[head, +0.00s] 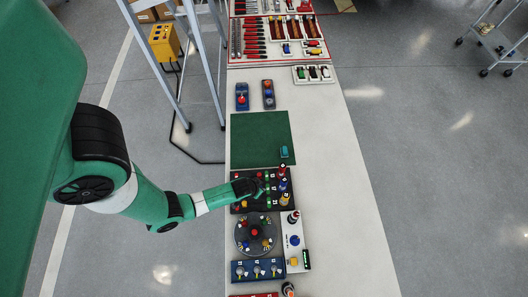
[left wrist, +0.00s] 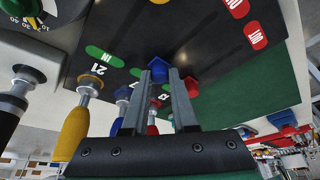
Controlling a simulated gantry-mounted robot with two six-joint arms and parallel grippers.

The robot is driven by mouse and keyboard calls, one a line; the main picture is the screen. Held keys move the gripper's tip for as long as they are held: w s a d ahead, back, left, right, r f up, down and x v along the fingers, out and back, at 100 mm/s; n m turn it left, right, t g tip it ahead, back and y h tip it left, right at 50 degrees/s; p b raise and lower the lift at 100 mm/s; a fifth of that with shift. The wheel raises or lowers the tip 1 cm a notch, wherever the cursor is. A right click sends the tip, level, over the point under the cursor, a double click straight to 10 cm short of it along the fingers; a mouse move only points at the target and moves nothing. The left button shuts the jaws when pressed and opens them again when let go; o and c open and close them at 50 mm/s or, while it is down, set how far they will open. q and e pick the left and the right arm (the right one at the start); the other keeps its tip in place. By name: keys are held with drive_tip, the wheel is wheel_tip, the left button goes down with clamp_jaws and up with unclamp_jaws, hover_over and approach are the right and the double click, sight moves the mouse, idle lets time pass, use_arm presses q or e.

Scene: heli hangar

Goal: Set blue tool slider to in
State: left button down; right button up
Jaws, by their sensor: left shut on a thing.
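My left gripper (head: 262,187) reaches in from the left, low over the black panel (head: 243,207). In the left wrist view its two fingers (left wrist: 164,76) are shut on a blue slider knob (left wrist: 158,68), which shows between and just beyond the fingertips. The panel (left wrist: 185,25) there carries green labels, one reading IN, and red labels (left wrist: 256,36). The fingers and knob stand beside the row of labels; the slider's exact position along its track cannot be told. In the head view the gripper hides the knob. My right gripper is not in view.
A round dial board (head: 246,246) lies in front. The bench's right side is clear.

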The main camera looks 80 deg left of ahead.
use_arm(q)
drive_tip(key=shift+w, duration=0.1)
drive_tip(key=c, duration=0.7)
unclamp_jaws()
drive_tip(key=shift+w, duration=0.1)
drive_tip(key=p+v, duration=0.6)
drive_tip(key=v, duration=0.5)
drive_tip(key=shift+s+r+p, duration=0.25)
drive_tip(key=shift+r+p, duration=0.05)
drive_tip(key=shift+p, duration=0.05)
drive_tip(key=shift+d, duration=0.1)
